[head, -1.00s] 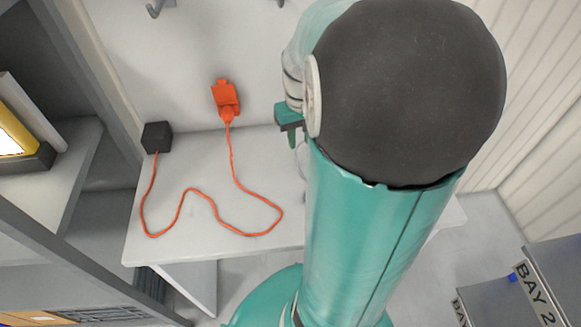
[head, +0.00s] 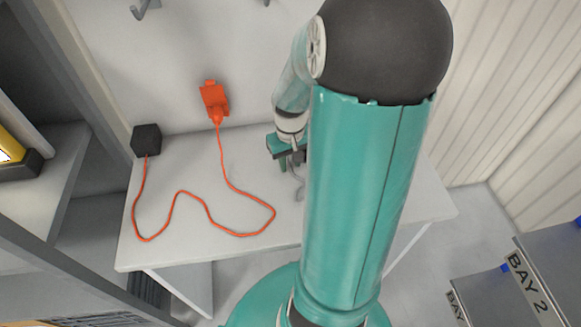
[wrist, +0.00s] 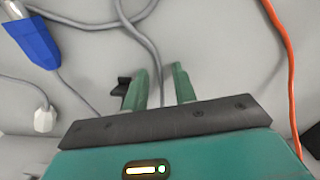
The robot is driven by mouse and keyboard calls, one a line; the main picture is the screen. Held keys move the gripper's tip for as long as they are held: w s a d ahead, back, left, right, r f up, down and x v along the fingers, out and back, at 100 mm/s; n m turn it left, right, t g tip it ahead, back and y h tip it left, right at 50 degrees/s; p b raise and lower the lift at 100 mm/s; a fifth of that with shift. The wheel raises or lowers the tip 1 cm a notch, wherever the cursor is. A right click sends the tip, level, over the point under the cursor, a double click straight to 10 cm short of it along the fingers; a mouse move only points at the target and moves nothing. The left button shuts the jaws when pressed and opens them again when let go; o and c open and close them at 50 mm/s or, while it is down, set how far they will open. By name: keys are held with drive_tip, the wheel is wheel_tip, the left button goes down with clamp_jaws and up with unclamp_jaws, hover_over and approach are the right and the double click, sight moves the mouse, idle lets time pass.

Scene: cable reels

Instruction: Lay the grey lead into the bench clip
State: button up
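A grey lead (wrist: 146,40) curves down from the top of the wrist view and passes between the fingers of my gripper (wrist: 162,84). The two green fingers stand apart, with gaps beside the lead. In the head view my gripper (head: 287,160) is low over the bench, and a short grey curl of lead (head: 299,188) shows beside it. A small black piece (wrist: 122,85) sits just left of the left finger; it may be the bench clip, but I cannot tell. My arm hides the bench behind it in the head view.
An orange cord (head: 205,205) winds over the bench (head: 160,255) from a black block (head: 147,140) to an orange plug (head: 214,100). A blue connector (wrist: 36,45) and a white plug (wrist: 44,121) lie left of my gripper. Shelving stands at left.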

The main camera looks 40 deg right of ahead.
drive_tip(key=shift+f, duration=0.2)
idle(0.3)
drive_tip(key=shift+f, duration=0.3)
clamp_jaws()
drive_tip(key=shift+r, duration=0.1)
drive_tip(key=shift+r, duration=2.95)
